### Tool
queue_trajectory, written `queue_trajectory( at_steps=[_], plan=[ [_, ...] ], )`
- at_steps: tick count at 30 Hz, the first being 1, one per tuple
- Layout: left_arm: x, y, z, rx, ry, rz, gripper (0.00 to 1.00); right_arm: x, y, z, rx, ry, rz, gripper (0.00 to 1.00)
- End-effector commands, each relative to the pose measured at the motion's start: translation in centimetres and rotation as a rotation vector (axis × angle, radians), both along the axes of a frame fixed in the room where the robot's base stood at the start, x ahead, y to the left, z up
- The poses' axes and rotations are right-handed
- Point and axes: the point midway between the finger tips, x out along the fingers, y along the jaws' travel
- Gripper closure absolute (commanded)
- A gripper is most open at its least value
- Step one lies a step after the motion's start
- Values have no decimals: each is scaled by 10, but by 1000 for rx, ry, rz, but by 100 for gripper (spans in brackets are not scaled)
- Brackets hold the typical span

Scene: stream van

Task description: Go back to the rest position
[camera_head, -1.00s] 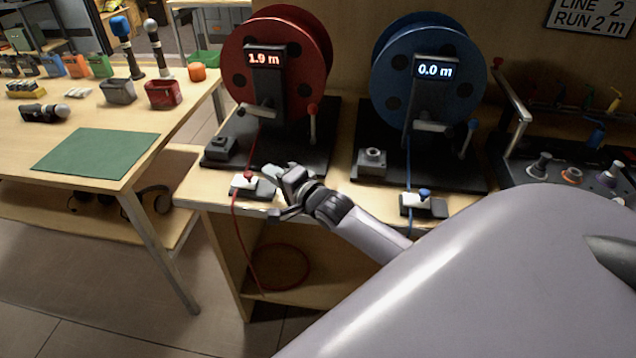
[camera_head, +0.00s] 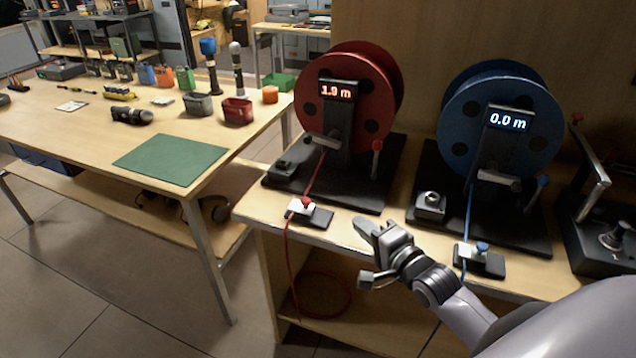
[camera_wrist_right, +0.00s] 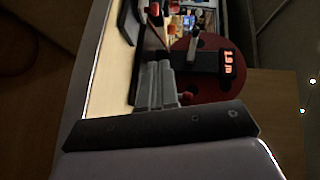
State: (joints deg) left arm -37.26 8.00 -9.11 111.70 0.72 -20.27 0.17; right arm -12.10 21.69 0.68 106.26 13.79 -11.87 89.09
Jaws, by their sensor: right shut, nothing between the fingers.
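My right gripper (camera_head: 368,230) is shut and empty. It hangs at the front edge of the reel bench, between the red cable clamp (camera_head: 306,211) and the blue cable clamp (camera_head: 480,258), apart from both. In the right wrist view its fingers (camera_wrist_right: 156,86) lie together, with the red reel (camera_wrist_right: 205,62) beyond. My left gripper is not in view. The red reel (camera_head: 382,78) reads 1.9 m, and the blue reel (camera_head: 545,115) reads 0.0 m.
The red cable (camera_head: 288,262) runs over the bench edge to a coil on the lower shelf. At left, a table (camera_head: 60,125) carries a green mat (camera_head: 172,160), microphones and several small bins. Bare floor (camera_head: 120,290) lies in front of it.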

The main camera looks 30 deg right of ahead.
Motion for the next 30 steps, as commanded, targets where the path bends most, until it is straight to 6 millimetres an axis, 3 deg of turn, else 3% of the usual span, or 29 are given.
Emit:
queue_trajectory(
  at_steps=[6, 11, 21, 30],
  plan=[
    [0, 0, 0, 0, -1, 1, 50, -2, 2, -3, -17, 7, 4, 100],
    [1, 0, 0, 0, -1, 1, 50, -21, 17, -30, -178, 58, 48, 100],
    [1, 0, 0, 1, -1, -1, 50, -103, 77, -109, -813, 199, 314, 100],
    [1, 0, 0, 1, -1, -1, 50, -170, 118, -148, -1260, 229, 586, 100]
  ],
)
